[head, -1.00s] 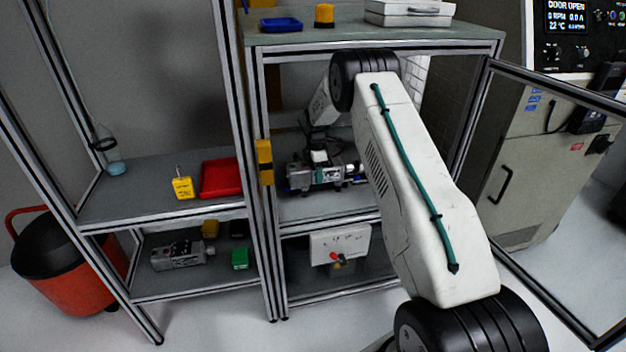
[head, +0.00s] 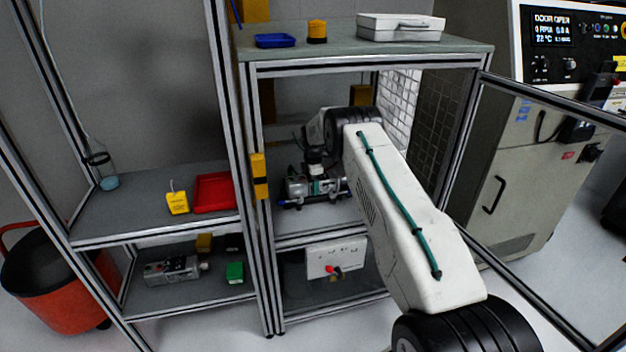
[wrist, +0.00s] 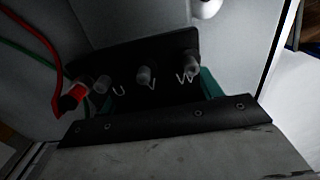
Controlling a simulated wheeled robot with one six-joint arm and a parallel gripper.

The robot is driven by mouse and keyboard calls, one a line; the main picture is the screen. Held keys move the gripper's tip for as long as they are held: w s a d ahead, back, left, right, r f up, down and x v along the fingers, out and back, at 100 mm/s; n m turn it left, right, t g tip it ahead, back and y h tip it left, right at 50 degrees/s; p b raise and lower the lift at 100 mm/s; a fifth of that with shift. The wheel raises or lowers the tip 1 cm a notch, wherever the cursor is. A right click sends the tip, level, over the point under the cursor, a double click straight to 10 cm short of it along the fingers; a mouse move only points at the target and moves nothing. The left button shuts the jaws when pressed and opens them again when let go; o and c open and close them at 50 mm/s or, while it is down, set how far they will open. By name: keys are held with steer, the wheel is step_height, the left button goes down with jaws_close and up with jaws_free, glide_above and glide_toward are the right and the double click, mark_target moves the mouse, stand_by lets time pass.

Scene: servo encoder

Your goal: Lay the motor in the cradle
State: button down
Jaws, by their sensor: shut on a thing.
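My gripper (head: 316,172) is inside the framed cell, just above grey, motor-like hardware (head: 326,186) on the middle shelf. My forearm hides part of this. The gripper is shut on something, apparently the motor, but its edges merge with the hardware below. In the wrist view, a dark terminal plate (wrist: 140,62) marked U, V, W lies ahead, with teal pieces (wrist: 210,84) beside it, possibly my fingers. I cannot tell the cradle apart from the hardware, nor whether the motor touches it. Another grey motor-like unit (head: 170,270) lies on the lower left shelf.
The cell's glazed door (head: 540,200) stands open at the right, before a control cabinet (head: 500,170). A yellow block (head: 177,203) and a red tray (head: 213,192) sit on the left shelf. A frame post (head: 245,200) borders the cell. A red lead (wrist: 38,35) crosses the wrist view.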

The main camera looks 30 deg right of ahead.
stand_by(0.3)
steer(key=shift+c, duration=1.6)
jaws_free()
steer(key=shift+r, duration=3.85)
